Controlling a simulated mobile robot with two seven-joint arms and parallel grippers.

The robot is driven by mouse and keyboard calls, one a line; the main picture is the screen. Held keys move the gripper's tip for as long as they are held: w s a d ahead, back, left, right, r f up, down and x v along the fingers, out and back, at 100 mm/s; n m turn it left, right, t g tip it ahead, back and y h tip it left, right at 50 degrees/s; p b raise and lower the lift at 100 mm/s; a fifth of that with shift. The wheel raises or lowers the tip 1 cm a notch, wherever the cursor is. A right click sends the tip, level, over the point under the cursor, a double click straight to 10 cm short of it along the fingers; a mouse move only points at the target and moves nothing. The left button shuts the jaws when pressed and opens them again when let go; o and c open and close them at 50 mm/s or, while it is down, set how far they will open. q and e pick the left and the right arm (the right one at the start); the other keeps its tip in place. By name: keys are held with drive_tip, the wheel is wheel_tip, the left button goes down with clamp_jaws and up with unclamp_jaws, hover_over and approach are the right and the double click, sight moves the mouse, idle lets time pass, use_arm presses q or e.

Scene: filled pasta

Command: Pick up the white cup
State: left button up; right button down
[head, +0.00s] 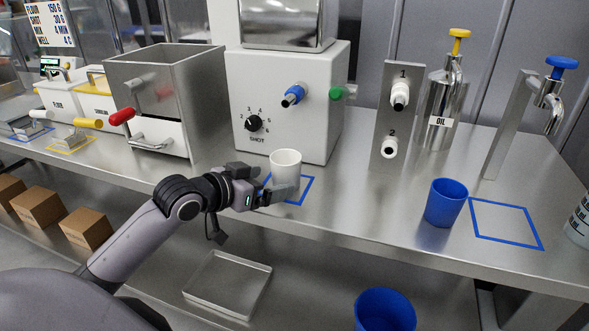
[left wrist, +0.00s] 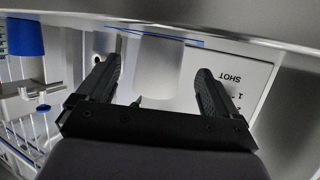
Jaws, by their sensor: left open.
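The white cup (head: 286,166) stands upright on the steel counter, on or at the blue square outline (head: 307,190) in front of the machine with the SHOT dial. My left gripper (head: 272,184) is at the cup, low on its body. In the left wrist view the cup (left wrist: 158,68) lies between the two open fingers (left wrist: 155,82), with a visible gap on each side. The cup's lower part is partly hidden by a finger in the head view. My right gripper is not in view.
A blue cup (head: 445,203) stands to the right beside another blue outline (head: 507,223). The SHOT machine (head: 280,125) rises behind the white cup. A steel box with a red handle (head: 165,95) is at left. The counter between the two cups is clear.

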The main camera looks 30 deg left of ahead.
sight(277, 176)
use_arm(q)
drive_tip(key=shift+r+x, duration=0.15)
drive_tip(key=shift+x, duration=1.45)
drive_tip(key=shift+r+x, duration=0.15)
drive_tip(key=shift+x, duration=1.45)
drive_tip(key=shift+w, duration=0.15)
drive_tip(key=c, duration=1.2)
